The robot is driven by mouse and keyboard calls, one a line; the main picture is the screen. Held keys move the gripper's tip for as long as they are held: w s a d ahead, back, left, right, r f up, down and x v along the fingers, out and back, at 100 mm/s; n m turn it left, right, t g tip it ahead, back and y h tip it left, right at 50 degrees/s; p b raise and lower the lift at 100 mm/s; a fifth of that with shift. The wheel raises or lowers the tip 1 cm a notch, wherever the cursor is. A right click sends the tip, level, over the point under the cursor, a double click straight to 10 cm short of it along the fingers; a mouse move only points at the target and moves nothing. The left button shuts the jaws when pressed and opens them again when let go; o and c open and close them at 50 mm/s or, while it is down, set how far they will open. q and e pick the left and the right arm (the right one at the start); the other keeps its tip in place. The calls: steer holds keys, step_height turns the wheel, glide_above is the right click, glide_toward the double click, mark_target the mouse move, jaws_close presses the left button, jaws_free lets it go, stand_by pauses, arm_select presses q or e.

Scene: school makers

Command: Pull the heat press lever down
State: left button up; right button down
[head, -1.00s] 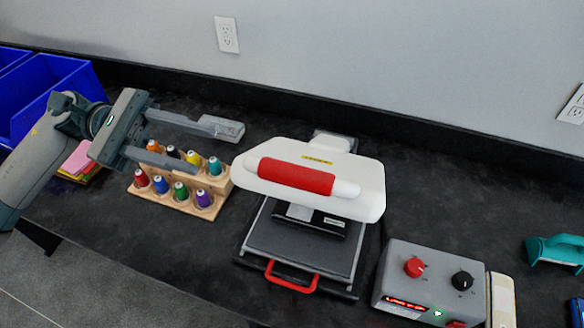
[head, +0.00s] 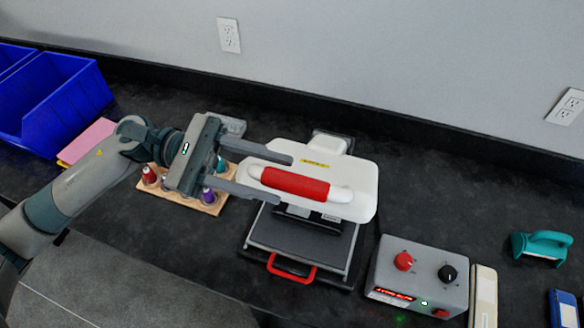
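The heat press (head: 309,235) stands on the black counter, its white upper part raised above the dark lower plate. Its lever is a red grip (head: 295,184) with white ends across the front of the white upper part. A red loop handle (head: 291,272) sticks out at the front of the lower plate. My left gripper (head: 284,178) is open. Its two fingers point right, one behind and one in front of the left white end of the lever; I cannot tell whether they touch it. My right gripper is not in view.
A wooden rack (head: 207,207) of thread spools is partly hidden behind my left gripper. A grey control box (head: 420,278) with red and black knobs stands to the right of the press. Blue bins (head: 55,100) stand at the left. A teal tool (head: 541,246) lies far right.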

mark_target(327, 193)
arm_select(q)
steer(key=p+x, duration=0.1)
steer(key=x, duration=0.2)
steer(key=shift+s+d+r, duration=0.1)
steer(key=shift+d+r, duration=0.1)
steer(key=shift+s+d+f+p, duration=0.15)
steer(key=shift+d+p, duration=0.2)
steer(key=shift+d, duration=0.05)
jaws_close()
